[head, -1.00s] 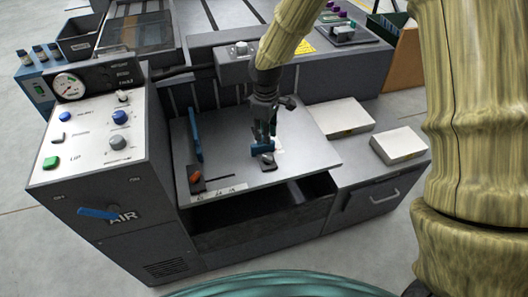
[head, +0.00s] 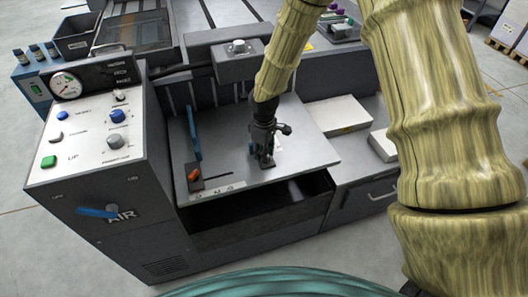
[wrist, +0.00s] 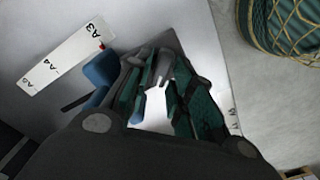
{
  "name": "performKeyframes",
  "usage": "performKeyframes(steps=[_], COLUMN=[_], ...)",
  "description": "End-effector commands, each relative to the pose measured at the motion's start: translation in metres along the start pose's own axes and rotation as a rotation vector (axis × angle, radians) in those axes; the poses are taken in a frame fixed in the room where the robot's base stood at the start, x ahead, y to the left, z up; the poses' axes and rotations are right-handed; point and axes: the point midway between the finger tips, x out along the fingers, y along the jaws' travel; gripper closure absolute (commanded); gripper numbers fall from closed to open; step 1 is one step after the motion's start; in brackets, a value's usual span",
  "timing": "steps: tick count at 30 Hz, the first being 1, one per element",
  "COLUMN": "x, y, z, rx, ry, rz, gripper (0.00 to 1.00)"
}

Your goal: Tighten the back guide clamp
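The flat grey feed table (head: 225,165) has a tall blue guide plate (head: 193,130) at its left side, with an orange lever (head: 193,174) at its foot. My gripper (head: 266,158) points down at the table's middle and hides most of the back guide and its clamp in the head view. In the wrist view a blue guide part (wrist: 100,75) stands left of my fingers. A grey lever-like part (wrist: 162,66), apparently the clamp, lies between my fingertips (wrist: 163,80). A gap shows between the fingers, but I cannot tell whether they touch it.
A size scale (wrist: 65,60) marked A3, A4 and A5 lies along the table edge. A control panel (head: 95,135) with a gauge and knobs stands at the left. White paper stacks (head: 340,114) lie on the right shelf. An open dark bay (head: 260,210) is below the table.

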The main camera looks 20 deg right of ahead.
Motion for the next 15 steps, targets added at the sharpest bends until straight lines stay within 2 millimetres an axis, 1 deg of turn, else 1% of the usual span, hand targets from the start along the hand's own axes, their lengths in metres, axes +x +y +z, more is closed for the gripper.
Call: performKeyframes(steps=[5,6,8,9,10,15], x=[0.0002,0.0001,0.0001,0.0001,0.0001,0.0], y=[0.0001,0.0001,0.0001,0.0001,0.0001,0.0], z=[0.0,-0.0001,0.0,0.0,0.0,0.0], rx=[0.0,0.0,0.0,0.0,0.0,0.001], ry=[0.0,0.0,0.0,0.0,0.0,0.0], rz=[0.0,0.0,0.0,0.0,0.0,0.0], gripper=[0.77,0.79,0.9,0.97,1.0,1.0])
